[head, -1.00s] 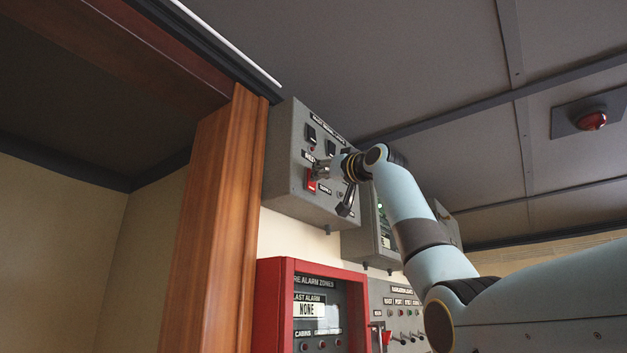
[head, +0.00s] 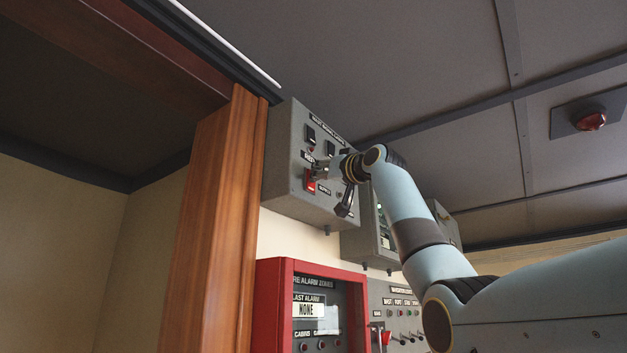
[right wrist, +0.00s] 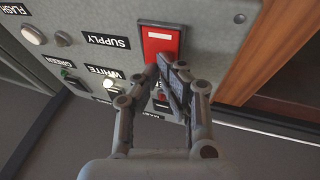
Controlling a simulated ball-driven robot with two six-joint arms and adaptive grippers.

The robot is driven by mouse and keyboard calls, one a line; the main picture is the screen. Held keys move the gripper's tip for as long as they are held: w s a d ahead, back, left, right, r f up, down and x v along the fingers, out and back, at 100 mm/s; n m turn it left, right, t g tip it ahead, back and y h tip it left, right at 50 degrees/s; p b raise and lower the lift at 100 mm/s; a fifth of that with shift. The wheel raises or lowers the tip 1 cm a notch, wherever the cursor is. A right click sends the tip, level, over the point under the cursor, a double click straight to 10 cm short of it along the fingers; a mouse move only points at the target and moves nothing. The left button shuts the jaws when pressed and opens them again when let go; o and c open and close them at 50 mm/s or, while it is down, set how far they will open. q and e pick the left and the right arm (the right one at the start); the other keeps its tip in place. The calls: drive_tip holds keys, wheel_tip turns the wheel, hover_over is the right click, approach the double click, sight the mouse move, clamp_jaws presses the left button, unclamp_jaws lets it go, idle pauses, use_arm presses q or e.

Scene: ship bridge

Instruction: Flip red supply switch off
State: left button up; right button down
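The red supply switch (head: 310,182) is a red rocker on the front of a grey wall box (head: 284,200). In the right wrist view the red switch (right wrist: 158,42) has a white bar and sits beside the SUPPLY label (right wrist: 105,41), which reads upside down. My right gripper (head: 318,169) is at the box front, just above the switch in the head view. In the right wrist view its fingers (right wrist: 168,72) are together, with the tips at the switch's lower edge. Nothing shows between them. I cannot tell whether they touch the switch. My left gripper is in neither view.
A red-framed fire alarm panel (head: 270,310) is underneath. A wooden post (head: 215,220) stands directly left of the box.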

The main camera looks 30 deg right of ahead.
drive_tip(key=shift+w+a, duration=0.15)
drive_tip(key=shift+w, duration=0.25)
idle(0.4)
drive_tip(key=s+d+f+b, duration=0.2)
drive_tip(key=s+b, duration=0.3)
drive_tip(key=s, duration=0.1)
drive_tip(key=shift+d, duration=0.3)
